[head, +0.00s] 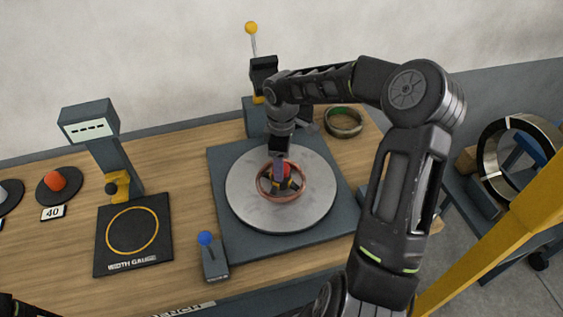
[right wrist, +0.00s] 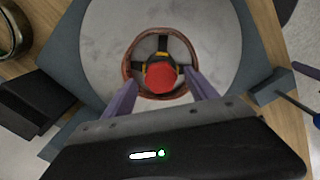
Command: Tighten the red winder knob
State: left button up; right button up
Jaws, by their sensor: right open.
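The red winder knob (right wrist: 162,77) sits at the centre of the winder's round grey plate (head: 244,197), with a copper coil (right wrist: 131,64) around it. In the head view the knob (head: 284,170) is partly hidden by my right gripper (head: 279,182), which is above it and points down. In the right wrist view the right gripper's purple fingers (right wrist: 158,92) are apart, one on each side of the knob, with a gap to it. I cannot tell whether the fingertips are level with the knob. A dark piece of my left arm may show at the bottom left; its gripper is not seen.
A width gauge (head: 132,254) with a yellow ring stands left of the winder. A blue-topped lever box (head: 213,258) stands at its front left. A yellow bar (head: 500,235) crosses the right side.

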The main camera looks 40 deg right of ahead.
jog(key=shift+f, duration=0.65)
jog(key=c, duration=1.4)
